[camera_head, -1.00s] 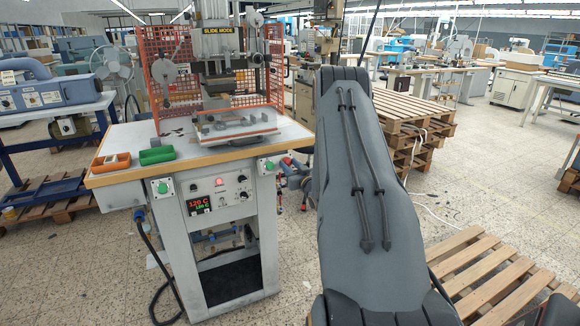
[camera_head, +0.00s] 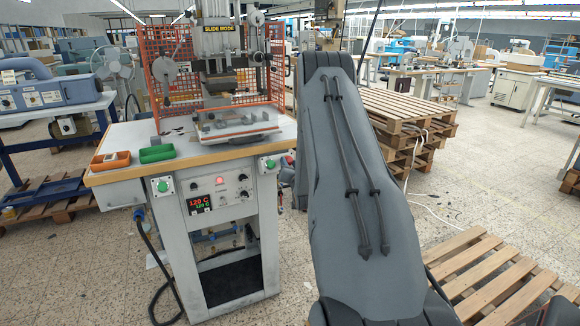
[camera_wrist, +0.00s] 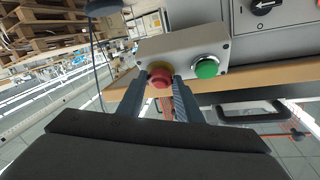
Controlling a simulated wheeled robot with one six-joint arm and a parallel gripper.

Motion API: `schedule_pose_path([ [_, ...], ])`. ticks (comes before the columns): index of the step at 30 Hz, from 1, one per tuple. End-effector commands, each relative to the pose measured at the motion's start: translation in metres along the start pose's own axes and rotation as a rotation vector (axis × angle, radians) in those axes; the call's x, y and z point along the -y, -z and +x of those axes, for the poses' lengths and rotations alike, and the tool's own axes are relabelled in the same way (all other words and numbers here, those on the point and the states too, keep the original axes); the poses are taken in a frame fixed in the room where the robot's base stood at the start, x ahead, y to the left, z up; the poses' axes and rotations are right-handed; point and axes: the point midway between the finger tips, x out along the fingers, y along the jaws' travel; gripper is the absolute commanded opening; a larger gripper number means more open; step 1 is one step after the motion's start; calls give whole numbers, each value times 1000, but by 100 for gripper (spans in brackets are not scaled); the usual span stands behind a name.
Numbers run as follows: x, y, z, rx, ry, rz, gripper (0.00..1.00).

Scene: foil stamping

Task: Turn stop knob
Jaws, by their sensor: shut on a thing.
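The red stop knob (camera_wrist: 160,78) sits on a yellow base at the left of a pale control box (camera_wrist: 183,50) in the wrist view. A green button (camera_wrist: 206,67) is on the same box to its right. My gripper (camera_wrist: 161,86) is shut on the red knob, one finger on each side of it. In the head view the box's green button (camera_head: 270,163) shows at the front right of the stamping machine's table (camera_head: 215,150). My arm hides the knob and most of my gripper there.
The table's wooden edge (camera_wrist: 265,78) and a black handle (camera_wrist: 250,112) lie close to my right finger in the wrist view. In the head view, wooden pallets (camera_head: 480,272) lie on the floor at the right. The orange guard (camera_head: 165,70) surrounds the press.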

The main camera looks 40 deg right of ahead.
Motion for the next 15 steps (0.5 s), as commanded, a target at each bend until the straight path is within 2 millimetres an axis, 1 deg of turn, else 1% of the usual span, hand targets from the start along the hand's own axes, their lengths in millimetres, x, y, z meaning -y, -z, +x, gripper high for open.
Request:
schedule_pose_path([
  [6,1,0,0,0,-40,70,10],
  [15,2,0,0,0,-56,97,10],
])
